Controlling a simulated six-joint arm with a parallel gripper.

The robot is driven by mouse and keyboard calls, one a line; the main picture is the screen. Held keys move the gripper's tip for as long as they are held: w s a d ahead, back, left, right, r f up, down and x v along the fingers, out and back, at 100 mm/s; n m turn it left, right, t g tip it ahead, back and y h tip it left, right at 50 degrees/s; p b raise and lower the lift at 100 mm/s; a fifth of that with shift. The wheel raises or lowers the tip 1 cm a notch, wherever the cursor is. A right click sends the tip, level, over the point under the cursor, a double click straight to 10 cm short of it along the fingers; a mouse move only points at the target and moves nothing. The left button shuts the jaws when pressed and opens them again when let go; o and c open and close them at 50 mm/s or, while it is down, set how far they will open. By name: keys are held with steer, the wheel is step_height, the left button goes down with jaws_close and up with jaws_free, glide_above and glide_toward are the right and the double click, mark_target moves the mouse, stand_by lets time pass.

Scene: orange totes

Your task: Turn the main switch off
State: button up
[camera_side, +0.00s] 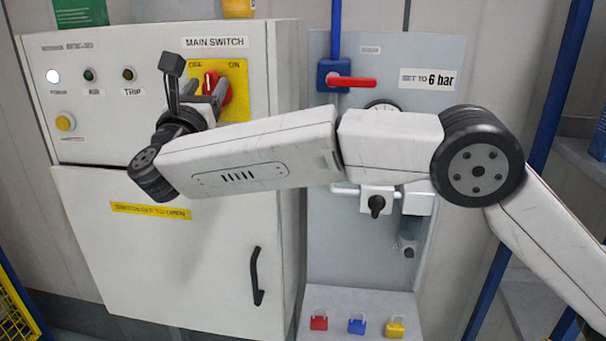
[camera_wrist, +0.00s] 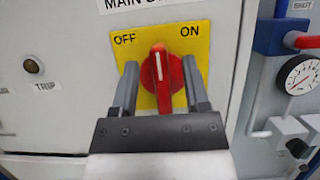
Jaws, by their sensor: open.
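The red main switch knob (camera_side: 226,90) sits on a yellow plate (camera_side: 238,72) at the cabinet's upper right, under the MAIN SWITCH label. In the wrist view the knob (camera_wrist: 163,82) has its raised bar close to upright, between the OFF word at left and the ON word at right. My gripper (camera_wrist: 160,64) is open, with one finger on each side of the knob. Gaps show between the fingers and the bar. In the side view my gripper (camera_side: 207,88) is at the plate and partly covers the knob.
The white cabinet (camera_side: 215,260) has a black door handle (camera_side: 257,276) and a bright white lamp (camera_side: 52,76). To the right, a grey panel holds a red-handled valve (camera_side: 350,82) and a gauge (camera_wrist: 300,75). Several coloured padlocks (camera_side: 357,325) stand on a ledge below.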

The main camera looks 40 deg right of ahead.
steer(key=shift+w+d+r, duration=0.25)
steer(key=shift+w+d, duration=0.25)
jaws_close()
